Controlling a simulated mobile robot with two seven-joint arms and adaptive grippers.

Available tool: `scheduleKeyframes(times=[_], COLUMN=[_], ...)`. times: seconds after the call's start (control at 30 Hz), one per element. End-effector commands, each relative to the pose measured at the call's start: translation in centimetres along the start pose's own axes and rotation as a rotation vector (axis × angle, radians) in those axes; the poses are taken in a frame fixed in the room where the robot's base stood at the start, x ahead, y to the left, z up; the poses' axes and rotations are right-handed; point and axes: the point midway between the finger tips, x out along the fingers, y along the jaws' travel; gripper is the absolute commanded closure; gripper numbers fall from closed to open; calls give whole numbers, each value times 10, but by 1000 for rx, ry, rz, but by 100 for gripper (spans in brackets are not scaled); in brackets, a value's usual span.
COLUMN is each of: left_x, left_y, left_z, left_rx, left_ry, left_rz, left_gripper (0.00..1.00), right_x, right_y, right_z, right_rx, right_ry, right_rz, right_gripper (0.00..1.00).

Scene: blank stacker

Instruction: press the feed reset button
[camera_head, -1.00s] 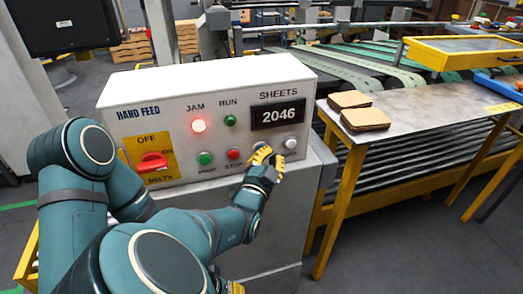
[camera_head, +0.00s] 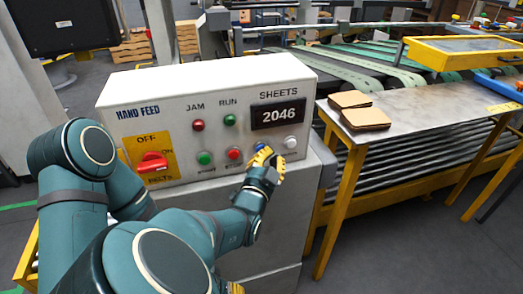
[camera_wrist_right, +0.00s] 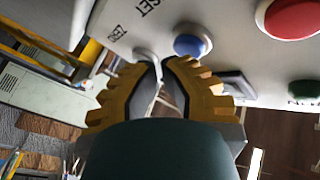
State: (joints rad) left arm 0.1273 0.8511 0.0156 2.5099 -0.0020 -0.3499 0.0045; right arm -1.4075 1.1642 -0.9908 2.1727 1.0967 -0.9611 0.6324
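The white hand feed box (camera_head: 215,85) carries a row of buttons. A blue button (camera_head: 260,147) sits right of the red stop button (camera_head: 233,153) and left of a white button (camera_head: 290,142). My right gripper (camera_head: 265,160) is shut and empty just in front of and below the blue button. In the right wrist view the blue button (camera_wrist_right: 188,45) shows close beyond the shut yellow fingertips (camera_wrist_right: 160,66), with lettering ending in "SET" nearby. A small gap seems to separate tips and button. Only a yellow tip, probably of my left gripper (camera_head: 235,288), shows at the bottom edge.
A green start button (camera_head: 205,158) and a red rotary switch (camera_head: 152,162) are farther left. A metal table (camera_head: 420,105) with brown sheet stacks (camera_head: 365,118) stands at right.

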Motion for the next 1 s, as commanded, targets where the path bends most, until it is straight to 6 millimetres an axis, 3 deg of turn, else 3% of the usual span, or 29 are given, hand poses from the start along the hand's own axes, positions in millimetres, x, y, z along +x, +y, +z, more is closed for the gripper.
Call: scheduleKeyframes(times=[0.53, 1.0], left_x=[1, 3], left_y=[0, -1], left_z=[0, 0], left_rx=[0, 0], left_ry=[0, 0], left_rz=[0, 0], left_gripper=[52, 52], right_x=[-9, -42], right_y=[5, 22], right_z=[-5, -22], right_rx=[0, 1], right_ry=[0, 0], right_rz=[-1, -1], right_gripper=[100, 100])
